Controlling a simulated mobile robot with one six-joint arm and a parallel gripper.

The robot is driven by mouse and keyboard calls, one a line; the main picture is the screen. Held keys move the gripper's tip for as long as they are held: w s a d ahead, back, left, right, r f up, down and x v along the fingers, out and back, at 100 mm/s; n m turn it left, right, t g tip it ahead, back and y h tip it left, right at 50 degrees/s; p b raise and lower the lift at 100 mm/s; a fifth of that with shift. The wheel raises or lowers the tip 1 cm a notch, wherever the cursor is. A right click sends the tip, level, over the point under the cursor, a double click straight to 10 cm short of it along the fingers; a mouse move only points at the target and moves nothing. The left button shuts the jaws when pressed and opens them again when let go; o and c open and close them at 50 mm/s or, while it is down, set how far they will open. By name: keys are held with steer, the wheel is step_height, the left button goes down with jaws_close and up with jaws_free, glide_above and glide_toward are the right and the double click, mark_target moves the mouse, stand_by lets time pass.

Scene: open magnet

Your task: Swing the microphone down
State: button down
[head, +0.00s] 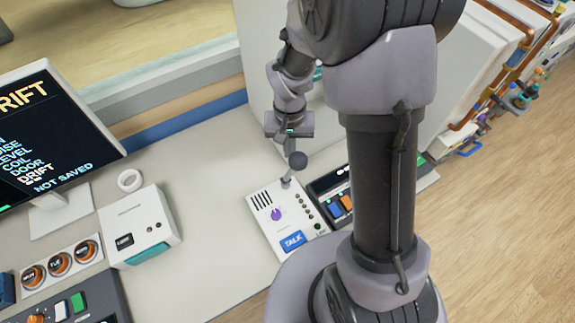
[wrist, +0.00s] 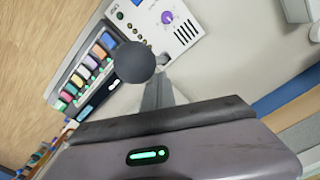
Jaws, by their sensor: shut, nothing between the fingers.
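The microphone (head: 297,160) is a dark grey ball on a short stem. It stands up from a white talk box (head: 262,219) with a purple knob and a blue TALK button. In the wrist view the microphone ball (wrist: 135,62) shows large, just beside the fingertips, with part of the talk box (wrist: 185,40) behind it. My gripper (head: 290,147) is just above and behind the ball in the head view. Its fingers (wrist: 157,88) are shut and empty in the wrist view. I cannot tell whether they touch the microphone.
A panel with coloured buttons (wrist: 82,80) lies beside the talk box, partly hidden by my arm in the head view. A white box (head: 143,228), a white ring (head: 130,180) and a monitor (head: 50,130) stand to the left. The desk between is clear.

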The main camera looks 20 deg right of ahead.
mark_target(303, 165)
steer(key=shift+s+d+f+b, duration=0.1)
steer(key=shift+s+f+b, duration=0.2)
steer(key=shift+s, duration=0.3)
steer(key=shift+s+d+f+b, duration=0.15)
steer(key=shift+s+b, duration=0.1)
steer(key=shift+s, duration=0.35)
steer(key=shift+s+d+f+b, duration=0.1)
steer(key=shift+s+f+b, duration=0.2)
steer(key=shift+s, duration=0.3)
steer(key=shift+s+d+f+b, duration=0.25)
steer(key=shift+s+f+b, duration=0.5)
steer(key=shift+s+b, duration=0.25)
steer(key=shift+s+d+f+b, duration=0.2)
steer(key=shift+s+f+b, duration=0.55)
steer(key=shift+s, duration=0.35)
steer(key=r+p, duration=0.2)
steer(key=r, duration=0.1)
steer(key=w+r+p, duration=0.1)
steer(key=r+p, duration=0.1)
steer(key=r, duration=0.1)
steer(key=r+p, duration=0.3)
steer(key=shift+w+a, duration=0.15)
steer(key=shift+w, duration=0.05)
steer(key=shift+f, duration=0.1)
